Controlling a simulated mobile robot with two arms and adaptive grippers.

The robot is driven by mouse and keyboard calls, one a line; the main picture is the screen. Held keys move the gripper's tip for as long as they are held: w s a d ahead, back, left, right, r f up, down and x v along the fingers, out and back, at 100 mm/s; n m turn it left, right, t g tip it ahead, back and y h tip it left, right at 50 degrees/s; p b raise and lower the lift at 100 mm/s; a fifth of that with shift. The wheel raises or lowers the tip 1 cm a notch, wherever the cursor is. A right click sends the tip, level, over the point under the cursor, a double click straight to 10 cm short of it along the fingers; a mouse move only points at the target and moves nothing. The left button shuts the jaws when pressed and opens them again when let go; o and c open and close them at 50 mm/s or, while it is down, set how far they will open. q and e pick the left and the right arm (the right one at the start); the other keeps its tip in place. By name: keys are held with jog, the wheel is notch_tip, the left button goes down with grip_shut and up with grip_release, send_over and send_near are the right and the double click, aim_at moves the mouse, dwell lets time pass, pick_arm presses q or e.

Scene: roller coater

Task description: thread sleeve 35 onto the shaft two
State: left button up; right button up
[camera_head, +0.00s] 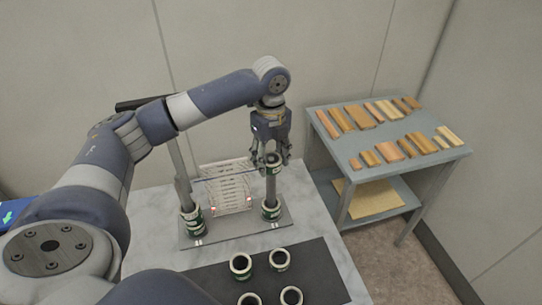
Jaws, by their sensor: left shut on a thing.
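My left gripper (272,155) points down above the right shaft (270,188) and is shut on a dark, pale-rimmed sleeve (273,160). The held sleeve is at the top of this shaft; I cannot tell whether it is around it or just above it. Another sleeve (271,210) sits around the foot of the right shaft. Sleeves (191,222) are stacked around the foot of the left shaft (180,165). Both shafts rise from a grey base plate (235,231). The sleeve numbers and shaft labels are too small to read. My right gripper is not in view.
Several loose sleeves (241,266) stand on a dark mat (325,270) at the front of the pale table (318,222). A grey shelf cart (385,150) with wooden blocks is at the right.

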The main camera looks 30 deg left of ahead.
pick_arm(q)
jog(key=o, duration=1.1)
jog(key=o, duration=0.4)
jog(key=shift+o, duration=0.2)
jog(key=shift+r+p, duration=0.45)
jog(key=shift+r, duration=3.05)
jog(key=shift+f, duration=0.1)
